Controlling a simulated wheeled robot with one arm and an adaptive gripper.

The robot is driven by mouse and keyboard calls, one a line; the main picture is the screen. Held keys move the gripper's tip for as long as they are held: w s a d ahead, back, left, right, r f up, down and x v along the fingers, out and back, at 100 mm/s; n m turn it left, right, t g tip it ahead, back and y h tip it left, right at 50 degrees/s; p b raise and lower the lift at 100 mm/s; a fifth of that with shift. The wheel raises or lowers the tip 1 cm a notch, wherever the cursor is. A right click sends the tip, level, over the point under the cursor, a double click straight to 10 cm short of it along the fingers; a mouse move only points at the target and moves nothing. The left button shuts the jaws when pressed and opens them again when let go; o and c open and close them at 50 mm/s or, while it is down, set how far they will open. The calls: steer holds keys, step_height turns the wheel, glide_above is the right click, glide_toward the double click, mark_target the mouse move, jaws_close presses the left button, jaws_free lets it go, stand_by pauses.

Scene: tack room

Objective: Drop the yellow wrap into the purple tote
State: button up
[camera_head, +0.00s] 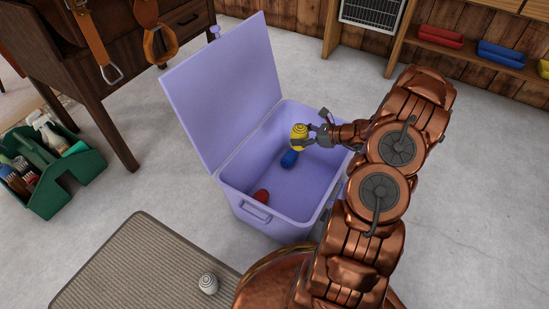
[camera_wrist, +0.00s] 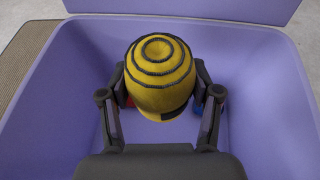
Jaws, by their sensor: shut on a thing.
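The yellow wrap (camera_head: 299,131) is a rolled cylinder with dark spiral lines on its end. My gripper (camera_head: 305,137) is shut on it and holds it over the open purple tote (camera_head: 243,181). In the wrist view the yellow wrap (camera_wrist: 158,75) sits between both fingers, above the tote's inside (camera_wrist: 60,120). The tote's lid (camera_head: 225,90) stands open at the left. Inside the tote lie a blue wrap (camera_head: 289,159) and a red wrap (camera_head: 261,197), both partly hidden in the wrist view.
A white wrap (camera_head: 208,283) lies on a ribbed mat (camera_head: 125,262) in front of the tote. A green caddy (camera_head: 48,203) with bottles and brushes stands at the left near a wooden cabinet (camera_head: 60,70). A shelf at the upper right holds a red bin (camera_head: 440,36) and a blue bin (camera_head: 502,54).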

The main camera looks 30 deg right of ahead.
steer(key=shift+s+f+b, duration=0.1)
steer(key=shift+f+b, duration=2.35)
steer(key=shift+f, duration=0.65)
steer(key=o, duration=1.3)
steer(key=shift+c, duration=0.2)
steer(key=v, duration=1.2)
steer(key=shift+r, duration=0.15)
